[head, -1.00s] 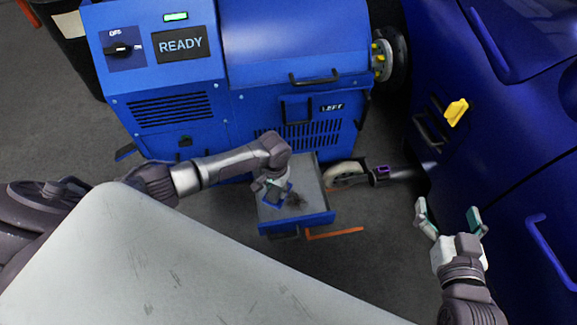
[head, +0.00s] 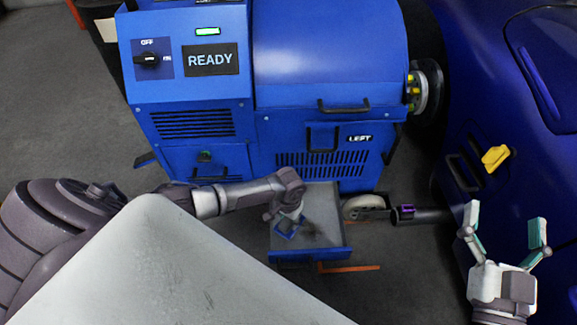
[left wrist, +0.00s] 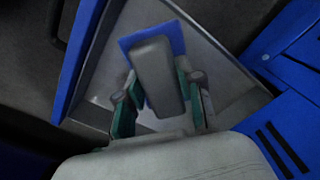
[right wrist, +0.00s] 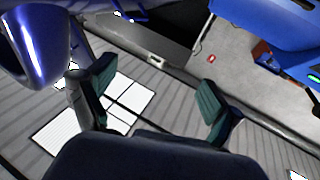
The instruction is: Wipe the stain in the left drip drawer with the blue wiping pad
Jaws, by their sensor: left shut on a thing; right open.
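The left drip drawer (head: 338,247) is pulled out low at the front of the blue machine marked LEFT. Its grey floor carries a dark smudged stain (head: 313,238). My left gripper (head: 288,222) is inside the drawer, shut on the blue wiping pad (head: 284,231). The pad (left wrist: 176,36) also shows in the left wrist view, under the gripper, against the drawer floor; I cannot tell whether it touches. The stain lies just right of the pad in the head view. My right gripper (head: 503,235) is open and empty, out to the right.
The blue machine (head: 325,60) with its READY screen (head: 210,60) stands behind the drawer. A blue car (head: 530,110) with a yellow piece (head: 495,157) is at the right. An orange floor line (head: 350,268) and a caster wheel (head: 365,206) are beside the drawer.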

